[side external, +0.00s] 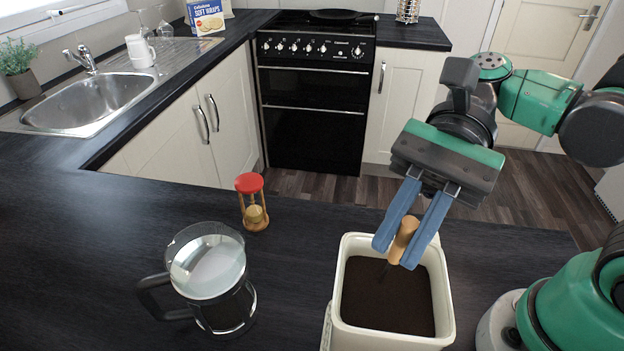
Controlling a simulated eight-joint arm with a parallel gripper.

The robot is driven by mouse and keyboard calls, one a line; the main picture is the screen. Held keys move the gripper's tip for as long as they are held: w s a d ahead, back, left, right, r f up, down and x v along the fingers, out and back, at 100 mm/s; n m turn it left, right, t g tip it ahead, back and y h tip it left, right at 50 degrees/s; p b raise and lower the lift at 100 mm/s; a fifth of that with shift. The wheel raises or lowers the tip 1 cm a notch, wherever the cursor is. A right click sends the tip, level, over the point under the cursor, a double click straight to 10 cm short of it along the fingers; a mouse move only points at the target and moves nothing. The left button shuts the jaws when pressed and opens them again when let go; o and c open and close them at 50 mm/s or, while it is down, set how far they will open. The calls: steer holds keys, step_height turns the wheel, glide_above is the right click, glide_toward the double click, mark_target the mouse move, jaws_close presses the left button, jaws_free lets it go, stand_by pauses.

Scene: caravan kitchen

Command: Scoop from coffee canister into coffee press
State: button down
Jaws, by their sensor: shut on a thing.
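The coffee canister (335,328) is a cream, square, open box at the front of the dark worktop. Dark ground coffee (385,302) fills its inside. My gripper (404,246) has blue fingers shut on the light wooden handle of a scoop (403,240). The handle tilts just above the canister's back rim; the scoop's lower end is dark and seems to reach into the coffee, but its bowl cannot be made out. The coffee press (207,270) is a glass jug with a dark handle on its left side. It stands left of the canister, with its top open.
The worktop (295,255) between press and canister is clear.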

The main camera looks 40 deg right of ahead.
stand_by(0.4)
steer(key=shift+r, duration=4.8)
steer(key=w+a+f, duration=0.1)
steer(key=w+a, duration=1.1)
steer(key=w, duration=0.3)
steer(key=s+a+f+n+t+h, duration=0.3)
steer(key=s+f+n+t, duration=0.5)
steer(key=s+f+t, duration=0.2)
steer(key=shift+s+f+t+h, duration=0.2)
steer(key=shift+f+t+h, duration=0.25)
steer(key=shift+f, duration=0.85)
